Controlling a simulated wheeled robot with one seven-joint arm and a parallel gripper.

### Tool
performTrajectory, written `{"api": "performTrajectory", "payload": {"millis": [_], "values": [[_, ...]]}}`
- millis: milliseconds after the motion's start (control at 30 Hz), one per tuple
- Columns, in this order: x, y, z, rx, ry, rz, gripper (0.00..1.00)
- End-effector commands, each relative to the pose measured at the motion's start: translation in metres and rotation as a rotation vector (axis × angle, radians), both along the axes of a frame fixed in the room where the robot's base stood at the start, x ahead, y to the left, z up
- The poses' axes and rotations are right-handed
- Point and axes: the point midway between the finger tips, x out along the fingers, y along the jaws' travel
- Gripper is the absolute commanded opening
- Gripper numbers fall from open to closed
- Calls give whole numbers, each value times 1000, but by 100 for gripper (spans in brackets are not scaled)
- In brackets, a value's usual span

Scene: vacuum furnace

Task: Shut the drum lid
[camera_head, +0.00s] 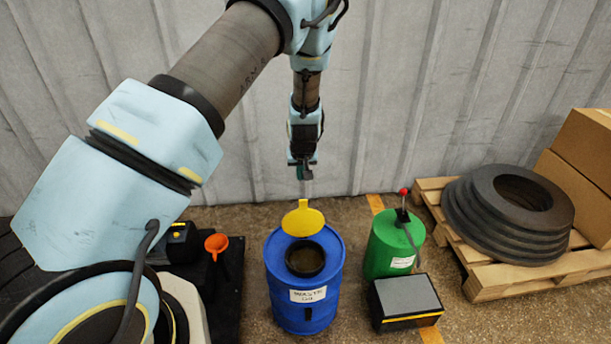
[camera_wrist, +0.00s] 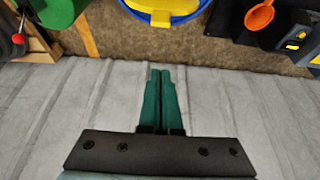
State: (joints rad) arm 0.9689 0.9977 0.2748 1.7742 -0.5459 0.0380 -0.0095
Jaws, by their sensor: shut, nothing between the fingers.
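The blue waste drum (camera_head: 276,265) stands upright on the floor with a white label on its front. Its yellow lid (camera_head: 303,220) is open, standing up behind the dark round opening (camera_head: 305,259) at the back of the drum top. My gripper (camera_head: 304,178) points down above and behind the lid, close to the wall and apart from the lid. In the wrist view the two green fingers of my gripper (camera_wrist: 160,72) are together with nothing between them. The yellow lid (camera_wrist: 160,12) and the blue drum rim (camera_wrist: 198,14) show at the top edge there, mostly cut off.
A green canister (camera_head: 385,250) with a red-knobbed lever and a grey-topped box (camera_head: 407,297) stand right of the drum. An orange funnel (camera_head: 216,243) is at left. A pallet (camera_head: 490,283) holds black rings (camera_head: 470,215) and cartons (camera_head: 585,180). The corrugated wall (camera_head: 420,90) is close behind my gripper.

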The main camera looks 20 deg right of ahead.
Motion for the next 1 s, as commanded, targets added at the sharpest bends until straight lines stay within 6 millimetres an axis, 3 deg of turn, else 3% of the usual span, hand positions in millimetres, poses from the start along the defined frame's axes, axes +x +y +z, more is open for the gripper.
{"api": "performTrajectory", "payload": {"millis": [433,700,1000], "values": [[28,-8,-69,1,2,0,0],[-5,2,-68,0,2,1,0],[-10,4,-70,0,1,0,0]]}}
